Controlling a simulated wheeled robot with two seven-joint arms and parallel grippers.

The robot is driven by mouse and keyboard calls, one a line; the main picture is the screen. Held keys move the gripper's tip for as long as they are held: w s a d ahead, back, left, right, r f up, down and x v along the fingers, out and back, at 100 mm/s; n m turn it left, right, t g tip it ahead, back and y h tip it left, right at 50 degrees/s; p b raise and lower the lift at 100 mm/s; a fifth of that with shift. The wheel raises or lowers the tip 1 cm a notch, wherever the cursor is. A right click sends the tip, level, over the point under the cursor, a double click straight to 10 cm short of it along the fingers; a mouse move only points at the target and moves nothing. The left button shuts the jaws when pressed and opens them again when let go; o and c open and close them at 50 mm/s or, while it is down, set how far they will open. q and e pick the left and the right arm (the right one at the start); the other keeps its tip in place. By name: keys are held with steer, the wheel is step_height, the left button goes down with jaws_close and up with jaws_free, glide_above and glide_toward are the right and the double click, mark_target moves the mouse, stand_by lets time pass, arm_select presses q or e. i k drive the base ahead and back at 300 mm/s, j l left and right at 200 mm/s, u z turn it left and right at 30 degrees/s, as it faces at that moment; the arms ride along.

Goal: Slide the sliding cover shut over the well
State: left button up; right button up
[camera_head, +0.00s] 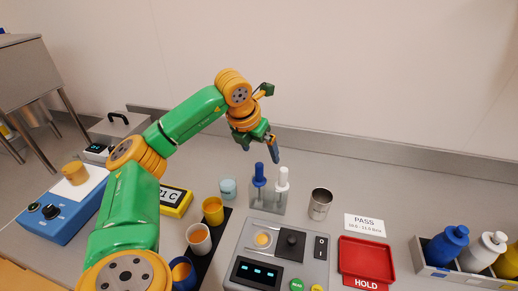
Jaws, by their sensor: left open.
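The grey device (278,222) stands at the front middle of the bench. A round well (263,239) in its top shows yellowish contents and is uncovered. The black sliding cover (291,243), with a round knob on it, sits just right of the well. My left gripper (261,153) is open and empty. It hangs in the air above and behind the device, apart from the cover, and appears above the blue and white tools. My right gripper is not in view.
A stand (267,206) holds a blue and a white tool behind the device. A steel cup (320,204) and red tray (366,257) are on the right. Cups (213,211) line a black strip on the left. A blue scale (61,213) stands far left.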

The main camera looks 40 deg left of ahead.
mark_target(290, 244)
steer(key=k+l, duration=0.6)
steer(key=l, duration=0.15)
steer(key=k+l, duration=0.55)
steer(key=l, duration=0.15)
